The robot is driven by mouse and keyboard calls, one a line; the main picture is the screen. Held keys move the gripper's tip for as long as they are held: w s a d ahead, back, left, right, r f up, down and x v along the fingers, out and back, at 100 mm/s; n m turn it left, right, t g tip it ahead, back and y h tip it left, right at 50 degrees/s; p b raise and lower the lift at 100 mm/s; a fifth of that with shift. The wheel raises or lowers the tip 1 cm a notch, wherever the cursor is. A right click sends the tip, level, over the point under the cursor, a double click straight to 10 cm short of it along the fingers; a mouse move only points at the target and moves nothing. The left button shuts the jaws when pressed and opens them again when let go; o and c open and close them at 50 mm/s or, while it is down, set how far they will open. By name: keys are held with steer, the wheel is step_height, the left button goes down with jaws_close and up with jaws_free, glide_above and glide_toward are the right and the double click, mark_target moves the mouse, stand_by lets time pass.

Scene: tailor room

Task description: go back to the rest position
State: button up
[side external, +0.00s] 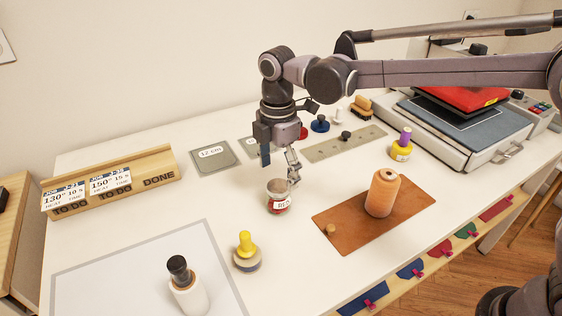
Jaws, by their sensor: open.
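My gripper (279,168) hangs pointing down over the middle of the white table (215,199). It is open, with its fingers apart and nothing visible between them. A small tin with a red and white label (279,197) stands on the table just below the fingers. One finger overlaps the tin's right rim in this view; I cannot tell whether it touches.
An orange thread cone (382,193) stands on a brown leather mat (343,238) to the right. A yellow-handled piece (246,252) and a black-topped white spool (186,287) stand in front. A heat press (460,107) fills the back right. A wooden card rack (120,180) stands at left.

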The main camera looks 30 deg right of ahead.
step_height(320, 180, down, 8)
steer(key=shift+f, duration=0.25)
steer(key=shift+r, duration=1.1)
steer(key=shift+f, duration=0.1)
step_height(320, 180, up, 10)
steer(key=shift+r, duration=0.2)
step_height(320, 180, down, 13)
steer(key=shift+r, duration=0.2)
step_height(320, 180, up, 5)
steer(key=shift+d+f, duration=0.15)
steer(key=shift+f, duration=0.05)
steer(key=s+d+r, duration=0.1)
steer(key=d+r, duration=0.6)
steer(key=d, duration=0.4)
steer(key=m, duration=0.4)
glide_toward(280, 185)
steer(key=w+a+f, duration=0.2)
steer(key=a+f, duration=0.1)
steer(key=a, duration=0.6)
steer(key=a+f, duration=0.3)
steer(key=a, duration=0.2)
steer(key=shift+s+a, duration=0.2)
steer(key=shift+s, duration=0.2)
